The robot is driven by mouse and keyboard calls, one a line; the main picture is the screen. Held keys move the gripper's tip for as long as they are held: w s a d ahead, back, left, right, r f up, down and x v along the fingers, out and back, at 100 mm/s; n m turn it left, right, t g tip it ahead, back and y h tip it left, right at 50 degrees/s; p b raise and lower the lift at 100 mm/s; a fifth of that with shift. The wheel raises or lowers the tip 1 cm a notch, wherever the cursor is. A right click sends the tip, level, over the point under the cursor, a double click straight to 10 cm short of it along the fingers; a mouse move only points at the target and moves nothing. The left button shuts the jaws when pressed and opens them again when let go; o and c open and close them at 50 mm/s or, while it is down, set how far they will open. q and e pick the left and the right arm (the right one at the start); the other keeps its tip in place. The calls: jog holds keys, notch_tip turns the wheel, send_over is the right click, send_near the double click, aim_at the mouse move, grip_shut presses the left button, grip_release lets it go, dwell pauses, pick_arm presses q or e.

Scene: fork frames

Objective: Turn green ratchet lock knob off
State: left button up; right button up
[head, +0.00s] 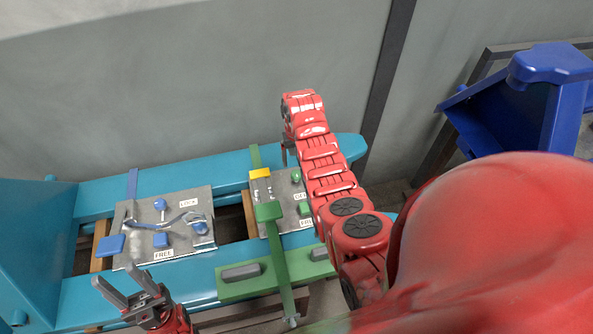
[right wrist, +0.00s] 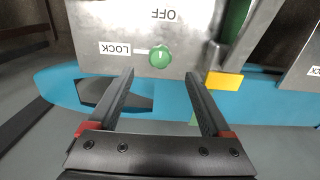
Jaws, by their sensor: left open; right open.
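The green knob (right wrist: 160,57) is a small round knob on a metal plate (right wrist: 100,25), beside a LOCK label, with an OFF label further up the picture. In the head view a green knob (head: 296,176) shows on the right-hand plate, close to my red right arm. My right gripper (right wrist: 160,74) is open and empty; the knob appears between and just beyond its fingertips, and I cannot tell whether they touch it. In the head view the right fingers are mostly hidden by the arm. My left gripper (head: 118,281) is open and empty at the lower left.
A second plate (head: 130,222) with blue knobs and a wrench is at left. Teal beams (head: 110,187) carry both plates. A blue bin (head: 550,70) stands at right.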

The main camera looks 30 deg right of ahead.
aim_at(296, 173)
notch_tip(296, 173, down, 5)
jog(key=shift+r, duration=0.1)
jog(key=shift+w+f+b, duration=0.1)
jog(key=shift+f+b, duration=1.15)
jog(key=shift+f, duration=0.4)
grip_shut()
